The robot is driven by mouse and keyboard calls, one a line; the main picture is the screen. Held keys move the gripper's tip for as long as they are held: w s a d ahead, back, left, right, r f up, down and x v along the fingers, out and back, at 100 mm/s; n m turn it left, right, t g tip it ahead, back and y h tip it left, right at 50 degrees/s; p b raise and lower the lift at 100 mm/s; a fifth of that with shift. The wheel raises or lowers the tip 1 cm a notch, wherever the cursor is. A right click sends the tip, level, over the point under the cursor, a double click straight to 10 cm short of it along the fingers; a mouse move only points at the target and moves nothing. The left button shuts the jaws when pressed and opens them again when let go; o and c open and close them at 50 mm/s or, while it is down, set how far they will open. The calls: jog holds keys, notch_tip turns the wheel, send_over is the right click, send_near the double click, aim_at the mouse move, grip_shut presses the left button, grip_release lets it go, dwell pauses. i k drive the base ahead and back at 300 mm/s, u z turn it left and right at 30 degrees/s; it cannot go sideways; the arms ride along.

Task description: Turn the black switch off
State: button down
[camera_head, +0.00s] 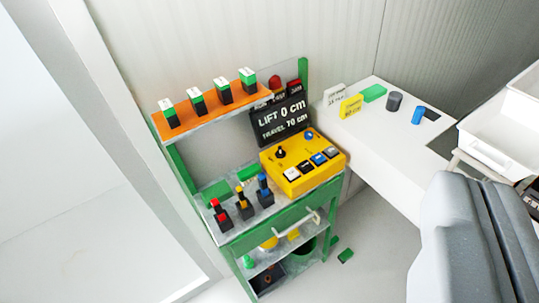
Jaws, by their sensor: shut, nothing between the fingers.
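A yellow control box (300,184) sits on the right part of the green bench's top. On it are a round black knob (280,153) at the back left and a row of small square switches at the front, one of them black (305,167), between a white one (291,174) and a blue one (319,159). Which of these is the black switch, and its on or off position, I cannot tell. My gripper (462,178), grey and large at the lower right, is shut and empty. It is well apart from the box in the picture.
The green bench (270,232) also carries lever switches with red (217,209), yellow and blue handles. A black sign (283,117) stands behind the box. An orange shelf (215,109) holds several green-and-white blocks. A white table (375,137) with small objects and white trays (500,130) stand right.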

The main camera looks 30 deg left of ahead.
aim_at(281, 154)
jog(key=u, duration=0.1)
jog(key=i, duration=1)
